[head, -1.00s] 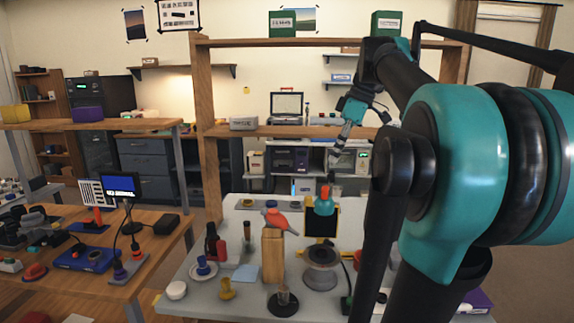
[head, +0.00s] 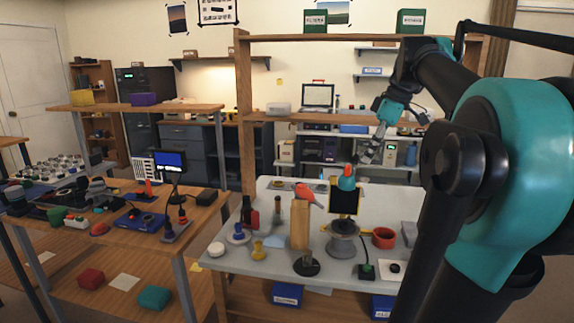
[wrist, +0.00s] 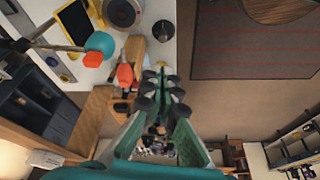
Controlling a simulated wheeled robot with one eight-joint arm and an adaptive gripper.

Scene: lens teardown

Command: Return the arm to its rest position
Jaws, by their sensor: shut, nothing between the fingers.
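My gripper (head: 366,157) hangs from the teal wrist above the back of the white workbench, to the right of the teal and orange lamp head. It also shows in the wrist view (wrist: 162,80), where its fingers are close together with nothing between them. My arm is raised and bent, with its large teal joint filling the right of the head view. The gripper touches nothing that I can make out.
The white bench (head: 225,262) holds a wooden block (head: 300,225), a red ring (head: 383,238), a dark screen (head: 344,199) and several small parts. A wooden table (head: 205,218) with electronics stands left. A wooden frame post (head: 245,110) rises behind the bench.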

